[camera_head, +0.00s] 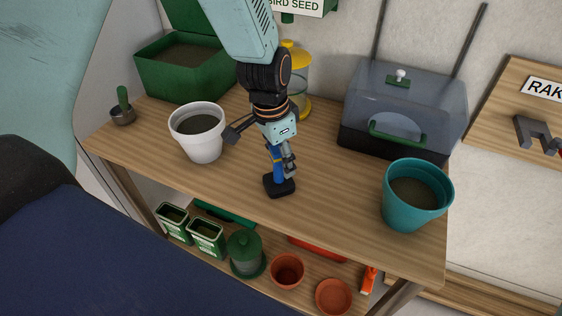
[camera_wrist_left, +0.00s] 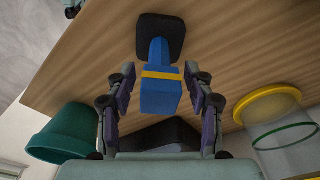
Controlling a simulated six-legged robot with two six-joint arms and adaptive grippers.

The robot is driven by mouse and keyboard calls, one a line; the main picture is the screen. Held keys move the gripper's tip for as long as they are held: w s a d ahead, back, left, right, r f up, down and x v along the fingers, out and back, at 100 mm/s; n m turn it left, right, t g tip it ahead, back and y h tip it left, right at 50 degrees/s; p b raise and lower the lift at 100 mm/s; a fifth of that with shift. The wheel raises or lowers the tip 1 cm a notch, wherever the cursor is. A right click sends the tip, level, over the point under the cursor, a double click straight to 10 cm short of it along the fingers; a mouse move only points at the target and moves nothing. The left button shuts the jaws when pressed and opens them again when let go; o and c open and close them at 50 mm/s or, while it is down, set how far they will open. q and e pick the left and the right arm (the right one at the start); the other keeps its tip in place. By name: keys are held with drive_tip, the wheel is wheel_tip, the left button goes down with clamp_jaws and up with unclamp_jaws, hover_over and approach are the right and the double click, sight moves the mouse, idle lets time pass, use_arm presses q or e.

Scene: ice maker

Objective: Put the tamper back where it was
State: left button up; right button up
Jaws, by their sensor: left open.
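The tamper (camera_head: 281,187) has a blue handle with a yellow band and a black square base. It stands on the wooden table near its front edge. In the left wrist view the tamper (camera_wrist_left: 160,90) is between the two fingers, its base beyond the fingertips. My left gripper (camera_head: 277,155) comes down from above, at the top of the tamper. In the left wrist view the gripper (camera_wrist_left: 160,72) is open, with a finger on each side of the handle and gaps visible. My right gripper is not in view.
A white pot (camera_head: 205,145) with soil stands left of the gripper, and a teal pot (camera_head: 415,208) at the right. A yellow-topped clear feeder (camera_head: 300,62) is behind the arm. A clear-lidded box (camera_head: 400,115) stands at the back. Bare tabletop (camera_head: 325,185) lies right of the tamper.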

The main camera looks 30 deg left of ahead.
use_arm(q)
drive_tip(key=r, duration=0.3)
drive_tip(key=r+p, duration=0.1)
drive_tip(key=r, duration=0.2)
drive_tip(key=s+r, duration=0.1)
drive_tip(key=r, duration=0.2)
drive_tip(key=shift+s+a+r+p, duration=0.1)
drive_tip(key=shift+a+r+p, duration=0.05)
drive_tip(key=shift+a+p, duration=0.2)
drive_tip(key=shift+d+r, duration=0.2)
drive_tip(key=shift+r, duration=0.1)
drive_tip(key=shift+s, duration=0.1)
drive_tip(key=shift+a, duration=0.1)
drive_tip(key=shift+a+f, duration=0.1)
